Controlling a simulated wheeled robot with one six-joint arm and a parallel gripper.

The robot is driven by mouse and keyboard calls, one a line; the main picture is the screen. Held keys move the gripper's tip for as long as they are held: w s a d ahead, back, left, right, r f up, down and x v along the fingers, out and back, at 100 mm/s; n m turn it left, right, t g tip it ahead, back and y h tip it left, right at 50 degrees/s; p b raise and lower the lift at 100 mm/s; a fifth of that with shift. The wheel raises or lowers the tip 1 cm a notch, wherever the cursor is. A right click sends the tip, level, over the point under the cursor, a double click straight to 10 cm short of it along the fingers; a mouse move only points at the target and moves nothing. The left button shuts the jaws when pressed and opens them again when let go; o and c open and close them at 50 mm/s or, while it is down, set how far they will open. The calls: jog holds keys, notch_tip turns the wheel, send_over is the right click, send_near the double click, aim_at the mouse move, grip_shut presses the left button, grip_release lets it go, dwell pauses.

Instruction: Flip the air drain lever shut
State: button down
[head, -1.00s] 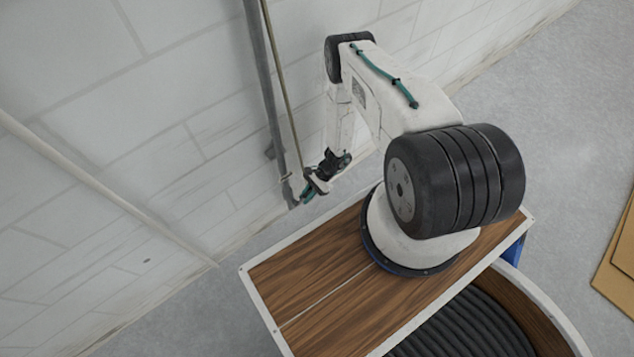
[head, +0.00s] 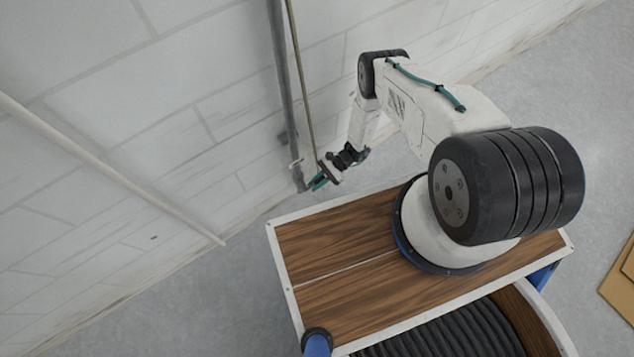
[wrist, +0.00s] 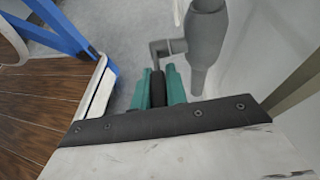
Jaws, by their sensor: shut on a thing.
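My gripper (wrist: 159,76) shows in the wrist view with its two teal fingers close together. They are shut on a dark lever handle (wrist: 157,90), which sits between them. The lever joins a grey fitting on the drain pipe (wrist: 205,48), just right of the fingers and beyond them. In the head view my gripper (head: 318,181) is at the lower end of the grey pipe (head: 283,85), close to the wall. The lever is too small there to tell its angle, and the fingers partly hide it in the wrist view.
A thin tan pipe (head: 300,75) runs beside the grey one. A pale pipe (head: 110,170) slants along the white block wall (head: 200,60) at left. Cardboard (head: 620,285) lies at far right. The grey floor (head: 200,290) near the wall is clear.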

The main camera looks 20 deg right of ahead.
jog(key=shift+w+d, duration=0.1)
jog(key=c, duration=1.5)
grip_release()
jog(key=shift+o, duration=0.5)
jog(key=v, duration=0.7)
jog(key=shift+d+r, duration=0.2)
jog(key=shift+d, duration=0.05)
jog(key=shift+w, duration=0.1)
